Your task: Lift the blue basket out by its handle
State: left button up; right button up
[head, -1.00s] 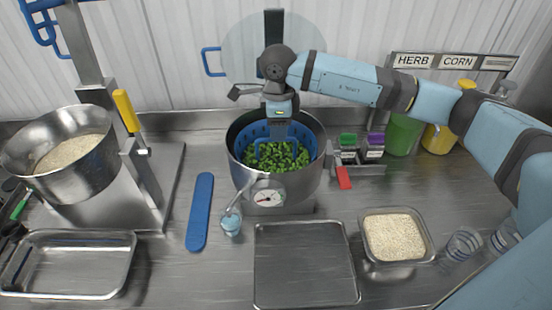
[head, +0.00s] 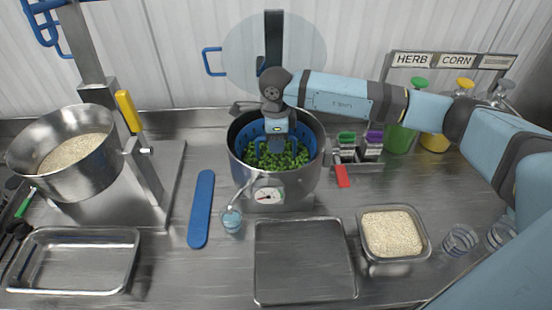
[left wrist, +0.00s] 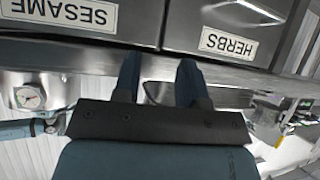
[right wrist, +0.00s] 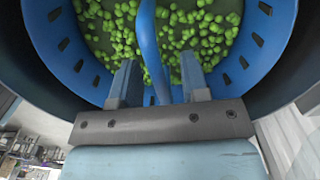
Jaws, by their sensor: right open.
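The blue basket (head: 245,134) sits inside the steel pot (head: 305,170) and holds green peas (head: 275,156). It also shows in the right wrist view (right wrist: 62,40), with slots in its wall. Its blue handle (right wrist: 150,45) rises in the middle of that view and runs down between the fingers of my right gripper (right wrist: 160,85). The right gripper is open, pointing down into the pot, with one finger on each side of the handle. In the head view the right wrist hides the handle's top. My left gripper (left wrist: 155,80) shows only in the left wrist view, fingers apart and empty, near drawers labelled SESAME and HERBS.
A clear round lid (head: 240,50) stands upright behind the pot. A steel bowl of grain (head: 105,165) is on the left. A blue bar (head: 200,210), an empty tray (head: 305,290) and a grain container (head: 420,248) lie in front. Spice boxes (head: 372,145) stand at the right.

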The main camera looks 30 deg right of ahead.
jog(key=shift+f, duration=0.15)
dwell(0.4)
grip_shut()
dwell(1.3)
